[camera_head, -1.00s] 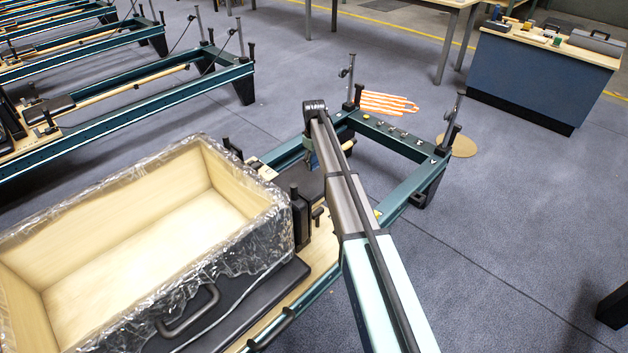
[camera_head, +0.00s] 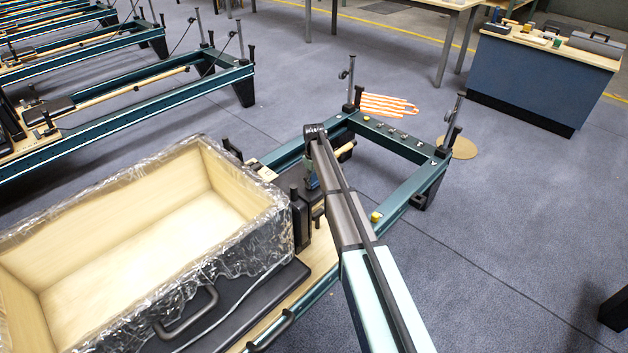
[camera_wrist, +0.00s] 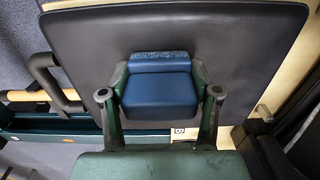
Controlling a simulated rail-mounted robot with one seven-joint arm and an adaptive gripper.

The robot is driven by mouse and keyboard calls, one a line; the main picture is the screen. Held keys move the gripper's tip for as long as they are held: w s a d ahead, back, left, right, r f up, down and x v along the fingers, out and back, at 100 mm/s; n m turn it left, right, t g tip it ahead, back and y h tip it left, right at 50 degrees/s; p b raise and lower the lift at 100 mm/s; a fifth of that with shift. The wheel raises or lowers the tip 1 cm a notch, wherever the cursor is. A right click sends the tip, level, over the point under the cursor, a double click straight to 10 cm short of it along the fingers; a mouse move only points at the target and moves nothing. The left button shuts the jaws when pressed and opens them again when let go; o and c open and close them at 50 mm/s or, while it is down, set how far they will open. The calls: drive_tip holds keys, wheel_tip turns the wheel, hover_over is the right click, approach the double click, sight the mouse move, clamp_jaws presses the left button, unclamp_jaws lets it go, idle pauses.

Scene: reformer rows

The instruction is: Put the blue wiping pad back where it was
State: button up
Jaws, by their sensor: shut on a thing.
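The blue wiping pad (camera_wrist: 158,93) shows in the middle of the wrist view, between the two fingers of my gripper (camera_wrist: 159,78). My gripper is shut on it. The pad's far strip is paler and speckled. Behind the pad lies a flat black padded board (camera_wrist: 240,45); I cannot tell whether the pad touches it. In the head view my arm reaches over the near reformer frame (camera_head: 402,200), and it hides the pad and most of my gripper there.
A wooden box lined with clear plastic (camera_head: 232,180) stands on the near reformer, left of my arm. Upright black posts (camera_head: 301,222) stand close beside my arm. A yellow object (camera_head: 376,217) sits on the frame's rail. A blue counter (camera_head: 540,85) with small items stands far right.

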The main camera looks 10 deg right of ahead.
drive_tip(key=shift+f, duration=0.2)
drive_tip(key=o, duration=1.2)
drive_tip(key=shift+r, duration=0.1)
wheel_tip(320, 180, up, 12)
drive_tip(key=shift+r+p, duration=0.1)
drive_tip(key=shift+p, duration=0.6)
